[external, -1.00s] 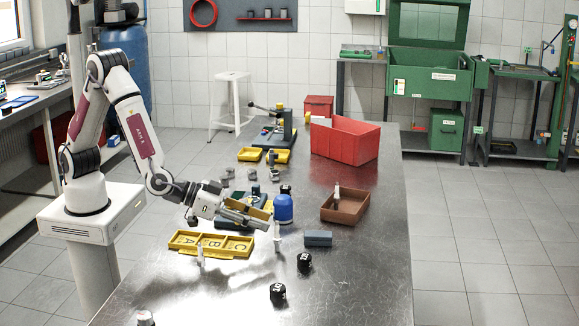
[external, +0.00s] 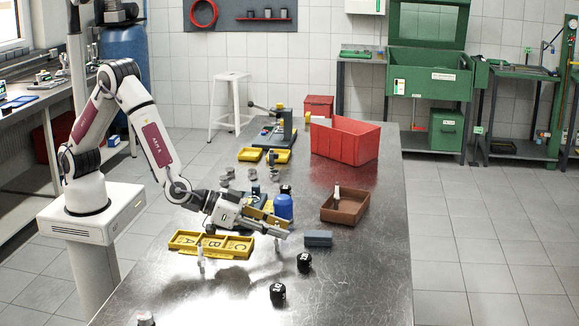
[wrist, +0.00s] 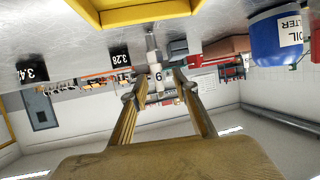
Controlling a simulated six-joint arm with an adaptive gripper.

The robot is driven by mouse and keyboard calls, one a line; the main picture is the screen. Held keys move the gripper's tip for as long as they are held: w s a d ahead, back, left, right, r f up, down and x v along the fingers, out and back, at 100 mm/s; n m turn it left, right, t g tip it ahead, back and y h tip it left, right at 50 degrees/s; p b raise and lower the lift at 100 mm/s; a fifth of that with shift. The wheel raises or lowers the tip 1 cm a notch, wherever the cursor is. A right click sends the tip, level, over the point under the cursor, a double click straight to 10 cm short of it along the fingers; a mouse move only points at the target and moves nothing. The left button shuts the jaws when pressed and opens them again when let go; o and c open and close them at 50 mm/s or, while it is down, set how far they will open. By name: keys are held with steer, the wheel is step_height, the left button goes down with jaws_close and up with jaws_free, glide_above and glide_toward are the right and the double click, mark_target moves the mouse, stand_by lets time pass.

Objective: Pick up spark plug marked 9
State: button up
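A white spark plug (external: 278,244) stands upright on the metal table, just below the tips of my gripper (external: 283,231). In the wrist view the spark plug (wrist: 152,50) shows ahead, between my gripper's two fingers (wrist: 158,78), with a dark 9-like mark near its end. The fingers are apart and open, and I see no grip on the plug. Another white plug (external: 201,258) stands in front of the yellow A-B-C tray (external: 238,253). A further plug (external: 337,193) stands in the brown bin (external: 352,216).
The blue oil filter (external: 283,207) stands close behind my gripper. A grey block (external: 318,238) lies to its right. Two black labelled pieces (external: 304,262) (external: 278,294) are in front. A red bin (external: 350,145) stands farther back. The table's right front is clear.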

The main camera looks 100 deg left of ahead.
jaws_close()
stand_by(0.3)
steer(key=shift+r, duration=5)
